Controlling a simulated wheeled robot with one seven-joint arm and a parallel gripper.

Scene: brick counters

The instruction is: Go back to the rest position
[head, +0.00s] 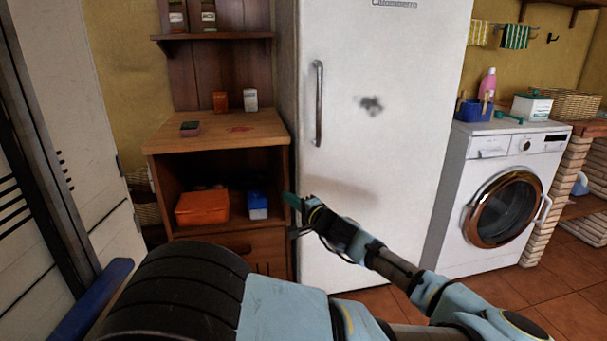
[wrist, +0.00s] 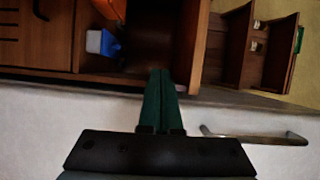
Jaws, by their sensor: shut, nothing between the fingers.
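My gripper (head: 292,202) is at the end of my light-blue arm, in front of the gap between the wooden cabinet (head: 218,140) and the white fridge (head: 385,130). In the wrist view, its green fingers (wrist: 159,100) are pressed together with nothing between them. They point toward the cabinet's open shelf. My arm reaches across in front of the lower part of the fridge.
An orange box (head: 203,207) and a blue-and-white container (head: 257,205) stand on the open shelf. The fridge handle (head: 318,103) sticks out near my gripper. A washing machine (head: 500,195) stands at the right. Tiled floor (head: 570,295) is free at the lower right.

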